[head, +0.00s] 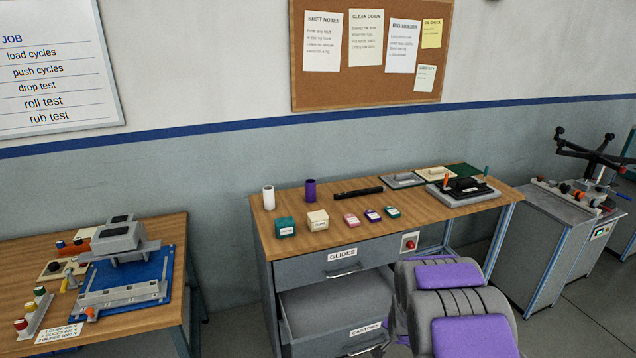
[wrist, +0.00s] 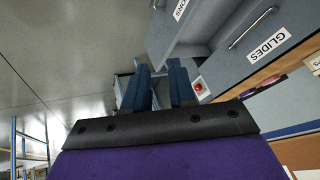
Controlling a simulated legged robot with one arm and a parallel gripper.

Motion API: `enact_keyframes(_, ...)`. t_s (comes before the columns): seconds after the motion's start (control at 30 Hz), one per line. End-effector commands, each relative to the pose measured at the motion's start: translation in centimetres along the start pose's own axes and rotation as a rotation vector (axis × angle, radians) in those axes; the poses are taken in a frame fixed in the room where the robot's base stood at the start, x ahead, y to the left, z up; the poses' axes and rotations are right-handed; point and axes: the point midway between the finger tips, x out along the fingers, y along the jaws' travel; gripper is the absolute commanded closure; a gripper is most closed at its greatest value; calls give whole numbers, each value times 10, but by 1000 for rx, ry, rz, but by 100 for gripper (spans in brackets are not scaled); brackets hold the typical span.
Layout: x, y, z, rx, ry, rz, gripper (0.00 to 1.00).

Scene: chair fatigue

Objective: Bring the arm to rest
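In the wrist view my gripper (wrist: 160,88) reaches out beyond its purple housing. Its two blue fingers stand apart with a clear gap between them, and nothing shows held. Past the fingers are the grey drawer unit and the floor. In the head view my folded purple and grey arm (head: 455,303) fills the lower right, in front of the wooden bench (head: 300,236). The gripper's fingers cannot be made out in that view.
The lower drawer labelled CASTORS (head: 330,305) is pulled out; the GLIDES drawer (head: 338,262) above looks shut. A red button (head: 410,242) is on the bench front. Small boxes and fixtures stand on top. A left table (head: 30,277) holds a blue-based rig (head: 125,280).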

Motion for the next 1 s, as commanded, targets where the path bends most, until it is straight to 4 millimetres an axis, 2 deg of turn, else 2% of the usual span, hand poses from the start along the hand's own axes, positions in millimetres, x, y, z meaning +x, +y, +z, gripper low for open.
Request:
enact_keyframes(0.03,-19,-2,-2,-24,-13,12,75)
enact_keyframes(0.2,-76,3,5,-108,-92,67,75)
enact_keyframes(0.43,-157,16,28,-221,-214,123,75)
enact_keyframes(0.67,-237,34,63,-340,-348,155,75)
enact_keyframes(1.0,-353,76,129,-531,-560,165,75)
